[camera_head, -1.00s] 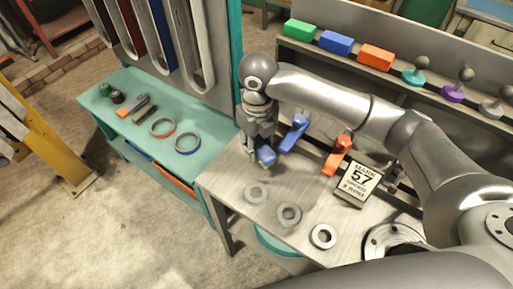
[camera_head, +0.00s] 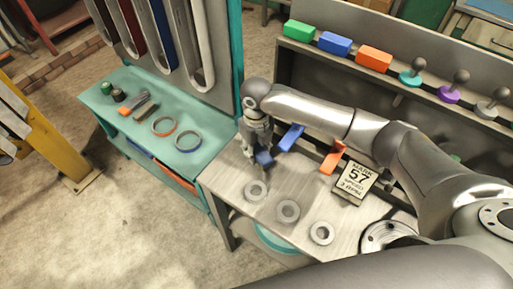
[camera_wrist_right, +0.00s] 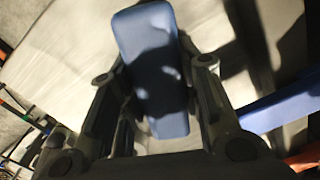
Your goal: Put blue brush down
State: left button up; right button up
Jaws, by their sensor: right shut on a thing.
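The blue brush (camera_wrist_right: 152,70) is between the fingers of my right gripper (camera_wrist_right: 158,88) in the right wrist view. It appears as a blue block with rounded corners. In the head view the right gripper (camera_head: 257,151) points down over the left part of the grey worktable (camera_head: 222,178), shut on the brush (camera_head: 264,158). I cannot tell whether the brush touches the tabletop. My left gripper is not in view.
A blue piece (camera_head: 291,137) and an orange piece (camera_head: 332,160) stand right of the gripper, beside a sign (camera_head: 355,180). A shelf behind holds blocks (camera_head: 335,43) and knobbed pieces. A teal bench (camera_head: 120,135) is at left.

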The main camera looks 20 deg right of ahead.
aim_at(256, 147)
jog(key=shift+f, duration=0.3)
jog(key=o, duration=0.7)
jog(key=shift+s, duration=0.1)
jog(key=shift+o, duration=1.4)
jog(key=shift+f, duration=0.1)
jog(key=shift+r, duration=0.6)
notch_tip(256, 147, up, 12)
jog(key=b, duration=0.2)
jog(key=shift+f, duration=0.15)
